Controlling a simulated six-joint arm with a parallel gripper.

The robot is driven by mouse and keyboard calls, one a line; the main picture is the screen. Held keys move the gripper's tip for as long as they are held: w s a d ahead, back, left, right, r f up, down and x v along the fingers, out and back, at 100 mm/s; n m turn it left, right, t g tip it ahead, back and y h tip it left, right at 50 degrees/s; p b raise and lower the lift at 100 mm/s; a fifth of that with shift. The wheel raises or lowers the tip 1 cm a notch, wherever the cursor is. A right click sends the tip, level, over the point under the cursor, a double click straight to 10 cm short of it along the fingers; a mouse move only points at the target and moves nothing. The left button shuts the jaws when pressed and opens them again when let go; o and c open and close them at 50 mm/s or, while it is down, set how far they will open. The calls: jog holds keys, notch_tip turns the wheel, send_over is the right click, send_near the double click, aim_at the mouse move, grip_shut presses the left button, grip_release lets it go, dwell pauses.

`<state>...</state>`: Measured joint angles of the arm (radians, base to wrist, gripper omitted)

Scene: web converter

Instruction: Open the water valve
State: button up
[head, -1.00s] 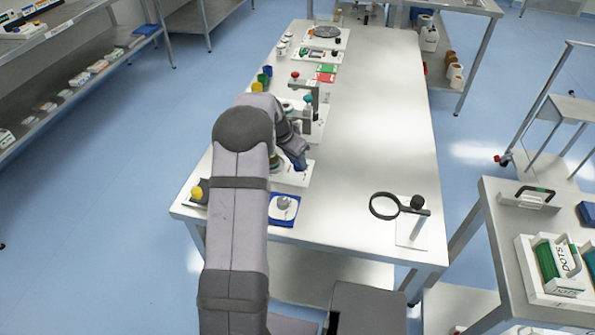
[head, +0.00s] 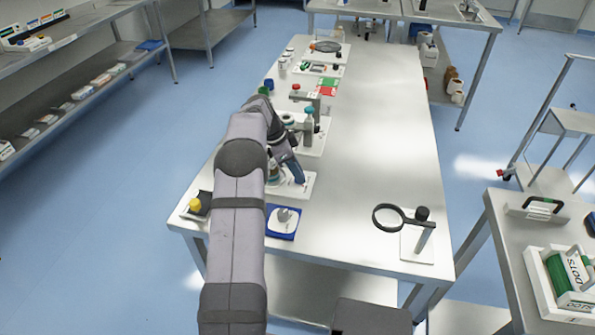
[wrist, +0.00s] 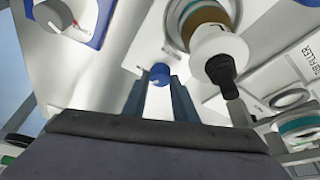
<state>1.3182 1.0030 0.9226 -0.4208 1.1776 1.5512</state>
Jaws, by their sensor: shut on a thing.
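The water valve appears to be the blue round knob (wrist: 160,73) on a white base plate (wrist: 150,40) in the wrist view. My gripper (wrist: 159,84) has one finger on each side of the knob and is shut on it. In the head view my gripper (head: 299,178) reaches down to the white plate (head: 302,190) on the near left part of the table. The knob cannot be made out clearly there, behind the fingers. How far the knob is turned cannot be told.
A white cylinder with a black tip (wrist: 220,58) stands close right of the fingers. The table's right half (head: 375,130) is mostly clear.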

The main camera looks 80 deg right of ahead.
dwell(0.3)
jog(key=o, duration=1)
jog(key=shift+o, duration=0.2)
jog(key=b+v, duration=0.1)
jog(key=v, duration=0.6)
jog(key=shift+r, duration=0.1)
